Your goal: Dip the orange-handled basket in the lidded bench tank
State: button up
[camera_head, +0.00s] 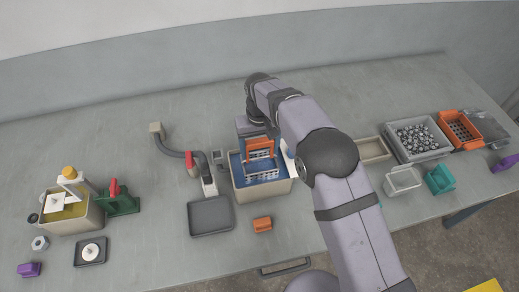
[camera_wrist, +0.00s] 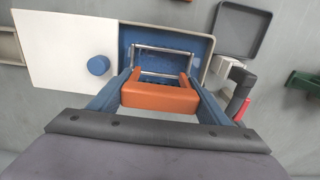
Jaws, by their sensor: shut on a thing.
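The bench tank (camera_head: 280,190) is a beige box with a blue inside, near the middle of the bench. Its white lid (camera_wrist: 62,50) with a blue knob (camera_wrist: 98,65) lies off to the left of the opening in the wrist view, leaving the blue inside uncovered. My gripper (camera_wrist: 160,88) is shut on the orange handle (camera_wrist: 160,97) of the wire basket (camera_head: 264,171). The basket appears within the tank's rim, with its lower part against the blue; how deep it sits I cannot tell. My arm hides much of the lid in the head view.
Left of the tank are a dark tray (camera_head: 211,216) and a red-handled hose valve (camera_head: 192,163). An orange block (camera_head: 262,224) lies in front. Another tank with yellowish liquid (camera_head: 72,218) stands far left. Grey (camera_head: 416,158) and orange bins (camera_head: 459,145) stand right.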

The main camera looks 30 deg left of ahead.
jog(key=shift+r+p, duration=3.1)
jog(key=shift+r, duration=1.65)
